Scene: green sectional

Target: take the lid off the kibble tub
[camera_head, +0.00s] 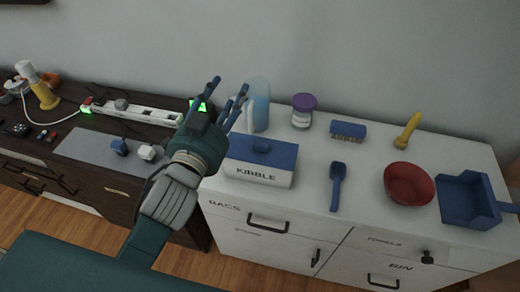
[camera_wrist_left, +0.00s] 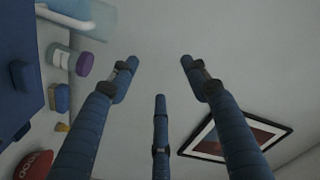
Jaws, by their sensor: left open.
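The kibble tub (camera_head: 259,174) is a white box with KIBBLE lettered on its front. It stands at the left end of the white cabinet top. Its blue lid (camera_head: 280,155) with a blue knob sits on it. My left gripper (camera_head: 222,98) is open and empty, raised up and left of the tub, with its fingers pointing up. The hand covers part of the tub's left side. In the left wrist view the spread blue fingers (camera_wrist_left: 160,85) have nothing between them. The blue lid seems to show at that view's left edge, partly cut off. My right gripper is not in view.
On the white cabinet (camera_head: 300,205) stand a purple-lidded jar (camera_head: 302,111), a light-blue bottle (camera_head: 258,104), a brush (camera_head: 348,131), a blue scoop (camera_head: 337,186), a red bowl (camera_head: 408,184), a yellow item (camera_head: 407,131) and a blue dustpan (camera_head: 468,201). A dark desk with a power strip (camera_head: 137,111) adjoins at left.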

